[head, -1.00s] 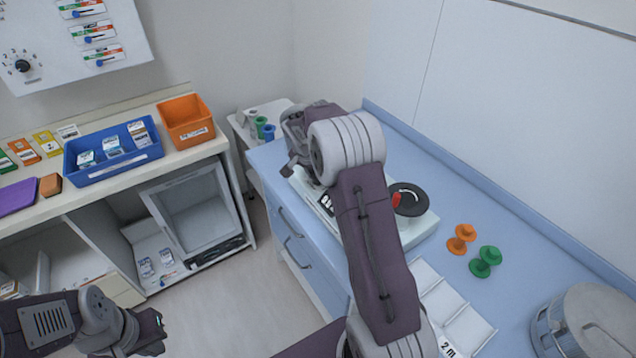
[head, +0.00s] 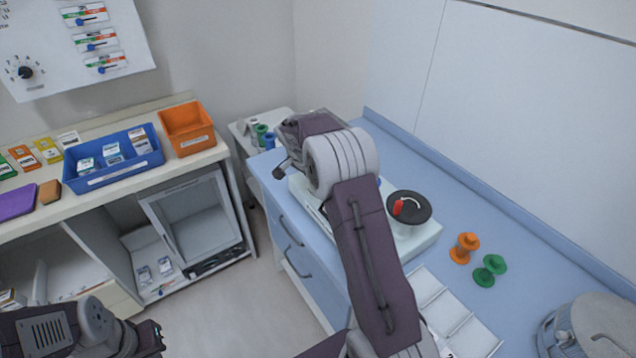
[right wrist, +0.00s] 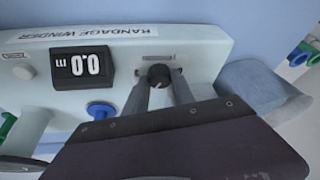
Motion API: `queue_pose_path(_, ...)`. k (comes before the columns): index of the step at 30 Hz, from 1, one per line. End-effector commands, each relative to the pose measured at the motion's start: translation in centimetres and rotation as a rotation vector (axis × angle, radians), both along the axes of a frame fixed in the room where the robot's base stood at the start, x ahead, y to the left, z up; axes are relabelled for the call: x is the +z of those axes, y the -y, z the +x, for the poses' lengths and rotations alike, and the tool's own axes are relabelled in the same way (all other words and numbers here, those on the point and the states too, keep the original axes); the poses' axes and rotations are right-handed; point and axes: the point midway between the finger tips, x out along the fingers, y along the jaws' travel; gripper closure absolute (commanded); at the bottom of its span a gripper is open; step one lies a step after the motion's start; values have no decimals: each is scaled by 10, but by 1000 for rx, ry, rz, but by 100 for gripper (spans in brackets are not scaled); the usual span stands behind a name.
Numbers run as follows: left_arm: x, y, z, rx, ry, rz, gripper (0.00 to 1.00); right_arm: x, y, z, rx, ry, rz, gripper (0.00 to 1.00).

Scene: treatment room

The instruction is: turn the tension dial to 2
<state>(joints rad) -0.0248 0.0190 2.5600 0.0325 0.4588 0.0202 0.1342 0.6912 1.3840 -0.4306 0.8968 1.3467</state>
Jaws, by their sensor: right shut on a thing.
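The pale bandage winder (head: 420,240) stands on the blue counter, partly hidden behind my right arm in the head view. In the right wrist view its front panel (right wrist: 200,58) shows a display (right wrist: 82,66) reading 0.0 m and a small black dial (right wrist: 160,75). My right gripper (right wrist: 161,82) is shut on this dial, one finger on each side. The dial's scale and setting are too small to read. My left gripper (head: 158,338) hangs at the lower left, away from the winder; its jaws are unclear.
A black disc with a red handle (head: 398,207) is on the winder's top. Orange (head: 465,248) and green (head: 489,270) spools, a white divided tray (head: 455,312) and a metal drum (head: 590,325) share the counter. A wall panel has another numbered dial (head: 25,72).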

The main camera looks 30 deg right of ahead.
Motion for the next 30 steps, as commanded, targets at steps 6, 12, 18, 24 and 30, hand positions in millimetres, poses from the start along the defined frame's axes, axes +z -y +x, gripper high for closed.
queue_pose_path(6, 0, 0, 0, 0, 0, 0, 100, 0, 0, 0, 0, 0, 1, 61)
queue_pose_path(12, 0, 0, 0, 0, 0, 0, 100, 5, -2, 0, 1, 3, 0, 61)
queue_pose_path(18, -3, 0, 0, 0, 0, 0, 100, 44, -17, -6, 2, 6, 0, 61)
queue_pose_path(24, -2, 0, 0, 0, 0, 0, 100, 76, -29, -12, 2, 2, 1, 61)
queue_pose_path(30, -2, 0, 0, 0, 0, 0, 100, 84, -32, -14, 1, -1, 1, 61)
